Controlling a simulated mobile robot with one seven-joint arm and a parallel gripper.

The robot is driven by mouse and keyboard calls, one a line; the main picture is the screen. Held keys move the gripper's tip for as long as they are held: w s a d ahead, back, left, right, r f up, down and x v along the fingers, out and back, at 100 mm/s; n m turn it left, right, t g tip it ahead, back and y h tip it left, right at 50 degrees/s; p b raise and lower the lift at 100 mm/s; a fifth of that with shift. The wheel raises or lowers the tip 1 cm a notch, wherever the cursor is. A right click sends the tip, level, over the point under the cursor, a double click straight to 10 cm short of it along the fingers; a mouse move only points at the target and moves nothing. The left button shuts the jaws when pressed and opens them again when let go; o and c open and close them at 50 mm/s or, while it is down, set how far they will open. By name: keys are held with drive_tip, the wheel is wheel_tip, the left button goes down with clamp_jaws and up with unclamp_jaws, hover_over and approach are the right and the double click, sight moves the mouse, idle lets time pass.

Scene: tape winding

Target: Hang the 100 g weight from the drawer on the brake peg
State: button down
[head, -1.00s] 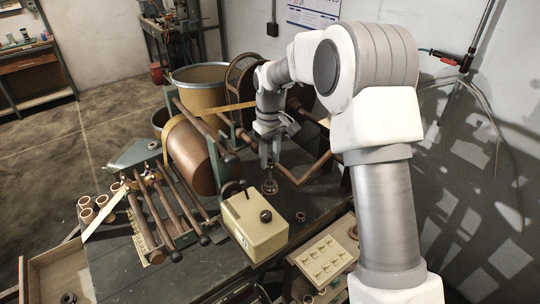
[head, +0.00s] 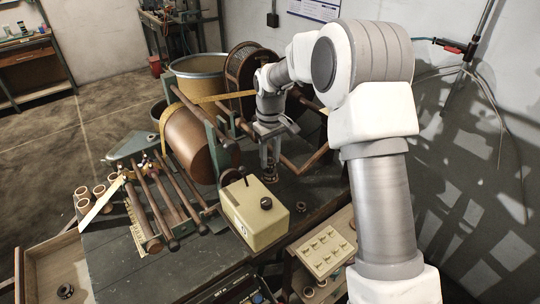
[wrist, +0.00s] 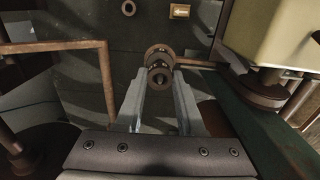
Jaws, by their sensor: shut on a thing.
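My gripper (head: 269,166) points down over the green bench, between the beige control box and the winding frame. It is shut on a small dark round weight (head: 270,179) at its fingertips. In the wrist view the fingertips (wrist: 159,76) close on the weight (wrist: 158,54), which shows as stacked brown-grey discs. The weight's marking cannot be read. A bent brown bar (head: 306,161) lies right of my gripper; it also shows at the left in the wrist view (wrist: 60,47). I cannot tell which part is the brake peg.
The beige control box (head: 254,212) stands close in front of my gripper. A dark ring-shaped piece (head: 299,207) lies on the bench. An open drawer (head: 48,266) at lower left holds another dark round piece (head: 65,291). The brown roller (head: 190,150) stands left of my gripper.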

drive_tip(key=shift+c, duration=2.2)
unclamp_jaws()
wheel_tip(320, 180, up, 16)
drive_tip(key=r, duration=0.1)
drive_tip(key=s+d+r+m+t, duration=0.1)
drive_tip(key=s+d+r, duration=0.2)
drive_tip(key=s+r, duration=0.35)
drive_tip(key=s+d+f+m+t, duration=0.1)
drive_tip(key=s+d+m, duration=0.1)
drive_tip(key=s, duration=0.6)
drive_tip(key=s+d+f+m+t, duration=0.2)
drive_tip(key=s+d, duration=0.1)
drive_tip(key=s, duration=0.5)
drive_tip(key=s+d+f+m+t, duration=0.1)
drive_tip(key=s+d, duration=0.2)
drive_tip(key=s, duration=0.5)
drive_tip(key=shift+s+d+f+m+t+p, duration=0.15)
drive_tip(key=shift+s+f+m+t+p, duration=0.15)
drive_tip(key=shift+s+m+p, duration=0.1)
